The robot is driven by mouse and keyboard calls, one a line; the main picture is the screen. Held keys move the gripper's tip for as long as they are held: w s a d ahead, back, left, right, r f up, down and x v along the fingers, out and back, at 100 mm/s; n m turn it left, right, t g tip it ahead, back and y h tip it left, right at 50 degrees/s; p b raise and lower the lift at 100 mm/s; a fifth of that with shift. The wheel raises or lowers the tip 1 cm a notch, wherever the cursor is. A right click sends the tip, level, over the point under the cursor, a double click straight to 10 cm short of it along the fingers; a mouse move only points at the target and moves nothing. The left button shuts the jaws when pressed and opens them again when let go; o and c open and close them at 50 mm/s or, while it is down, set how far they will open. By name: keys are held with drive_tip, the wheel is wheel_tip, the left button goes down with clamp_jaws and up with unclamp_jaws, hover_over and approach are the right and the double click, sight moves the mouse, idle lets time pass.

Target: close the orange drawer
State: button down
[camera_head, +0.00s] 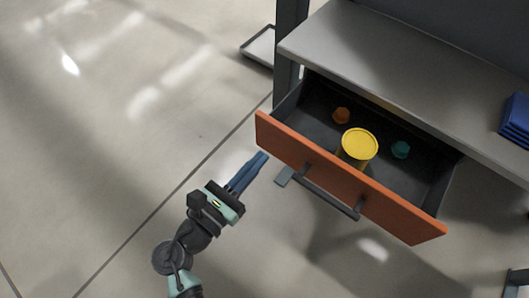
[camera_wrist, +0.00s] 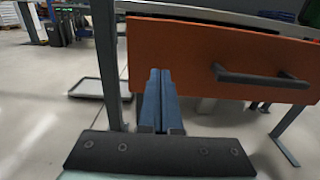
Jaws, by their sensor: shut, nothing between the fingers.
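The orange drawer (camera_head: 342,178) is pulled out from under a grey worktop. Its orange front faces me, with a dark bar handle (camera_head: 327,193) across it. In the wrist view the fingers (camera_wrist: 160,75) point toward the left part of the orange front (camera_wrist: 200,50), left of the handle (camera_wrist: 262,77). I cannot tell whether they touch it.
The grey worktop (camera_head: 400,60) overhangs the drawer, with a blue stack (camera_head: 516,120) at its right. A dark table leg (camera_head: 288,50) stands left of the drawer, with a grey tray (camera_head: 259,47) on the floor behind. The floor at left is clear.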

sight(274, 143)
drive_tip(key=shift+x, duration=1.45)
drive_tip(key=shift+w+d, duration=0.3)
drive_tip(key=shift+w, duration=0.1)
drive_tip(key=b+x, duration=0.1)
drive_tip(key=x, duration=1.4)
drive_tip(key=shift+w+d+f, duration=0.1)
drive_tip(key=shift+w+d, duration=0.3)
drive_tip(key=shift+w, duration=0.15)
drive_tip(key=shift+r, duration=0.25)
drive_tip(key=shift+d+r, duration=0.1)
